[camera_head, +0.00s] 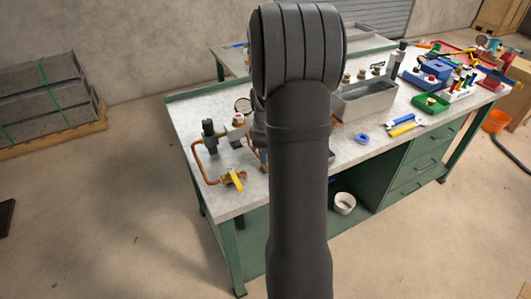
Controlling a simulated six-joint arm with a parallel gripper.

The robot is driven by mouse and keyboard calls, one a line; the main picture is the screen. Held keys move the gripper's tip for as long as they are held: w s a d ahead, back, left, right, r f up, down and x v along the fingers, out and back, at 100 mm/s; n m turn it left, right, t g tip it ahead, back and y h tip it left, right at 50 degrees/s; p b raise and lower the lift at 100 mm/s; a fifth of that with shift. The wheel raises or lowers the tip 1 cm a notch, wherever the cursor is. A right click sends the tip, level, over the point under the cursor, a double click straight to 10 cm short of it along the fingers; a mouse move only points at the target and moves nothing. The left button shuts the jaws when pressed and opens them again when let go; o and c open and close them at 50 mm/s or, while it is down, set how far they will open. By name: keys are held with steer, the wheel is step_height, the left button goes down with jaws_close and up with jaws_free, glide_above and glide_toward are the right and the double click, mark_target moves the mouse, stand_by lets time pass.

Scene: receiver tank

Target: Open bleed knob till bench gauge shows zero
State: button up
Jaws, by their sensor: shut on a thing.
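A small round gauge (243,105) stands near the back left of the workbench, partly behind my arm. Its reading is too small to tell. A small red-topped fitting (238,119) sits just below it; I cannot tell if it is the bleed knob. Copper piping (197,163) runs from a dark upright fitting (209,134) to a valve with a yellow handle (236,180) at the front left. The receiver tank cannot be made out. My arm fills the middle of the view and hides my gripper and what lies behind it.
The workbench top (205,197) is bare at its front left corner. Right of my arm are a grey metal bin (365,103), a blue ring (362,139), yellow and blue tools (405,125) and a green tray (430,106). An orange bucket (495,121) stands at the right.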

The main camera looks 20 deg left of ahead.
stand_by(0.3)
steer(key=o, duration=1)
steer(key=r, duration=1.7)
steer(key=shift+s+r, duration=0.2)
steer(key=shift+s, duration=0.2)
